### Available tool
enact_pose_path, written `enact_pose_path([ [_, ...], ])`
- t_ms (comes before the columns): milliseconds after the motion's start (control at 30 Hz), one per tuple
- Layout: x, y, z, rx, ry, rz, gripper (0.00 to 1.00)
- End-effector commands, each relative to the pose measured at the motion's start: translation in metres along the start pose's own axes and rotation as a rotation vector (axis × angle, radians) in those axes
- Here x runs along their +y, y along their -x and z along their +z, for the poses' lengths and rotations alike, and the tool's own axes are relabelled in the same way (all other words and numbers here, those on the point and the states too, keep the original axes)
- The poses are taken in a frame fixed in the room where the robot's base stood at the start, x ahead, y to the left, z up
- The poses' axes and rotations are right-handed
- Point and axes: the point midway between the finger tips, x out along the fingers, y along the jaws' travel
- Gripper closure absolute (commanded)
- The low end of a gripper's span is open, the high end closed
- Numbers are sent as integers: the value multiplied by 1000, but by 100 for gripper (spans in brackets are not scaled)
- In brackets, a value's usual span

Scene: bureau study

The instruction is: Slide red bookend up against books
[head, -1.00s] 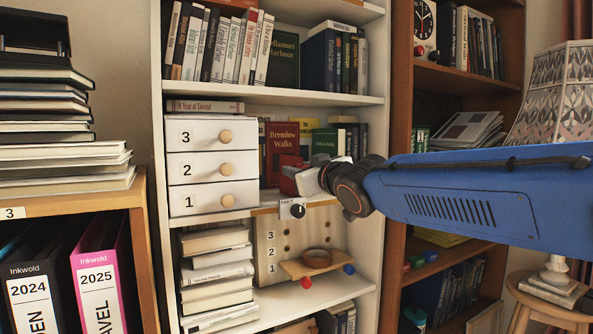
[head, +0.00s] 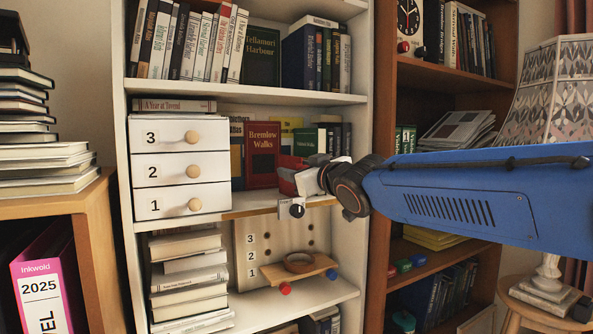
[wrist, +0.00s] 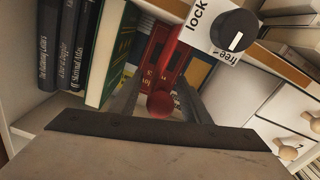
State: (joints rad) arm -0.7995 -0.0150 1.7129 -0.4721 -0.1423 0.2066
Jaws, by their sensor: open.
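The red bookend (head: 290,172) stands on the middle shelf of the white bookcase, partly hidden by my gripper (head: 306,180). In the wrist view the bookend (wrist: 172,45) shows as a red upright with a round red knob (wrist: 160,104). My gripper (wrist: 158,92) is open, with its dark fingers on either side of the knob; contact cannot be told. A row of books stands behind, including the red Bremlow Walks book (head: 262,153) and a green book (head: 307,142). Dark books (wrist: 68,45) show at the left of the wrist view.
A lock/free dial (wrist: 236,32) is on the shelf's front edge, close to my gripper; it also shows in the head view (head: 297,210). White drawers (head: 180,168) stand left on the same shelf. A shelf with books (head: 235,98) is above.

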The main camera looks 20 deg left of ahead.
Motion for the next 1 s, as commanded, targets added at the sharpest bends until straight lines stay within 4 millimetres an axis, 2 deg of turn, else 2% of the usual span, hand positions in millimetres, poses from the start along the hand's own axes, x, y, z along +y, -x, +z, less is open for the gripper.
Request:
enact_pose_path([
  [133,0,4,0,0,0,0,57],
  [267,0,18,-1,1,0,1,57],
  [1000,1,138,0,1,2,1,57],
])
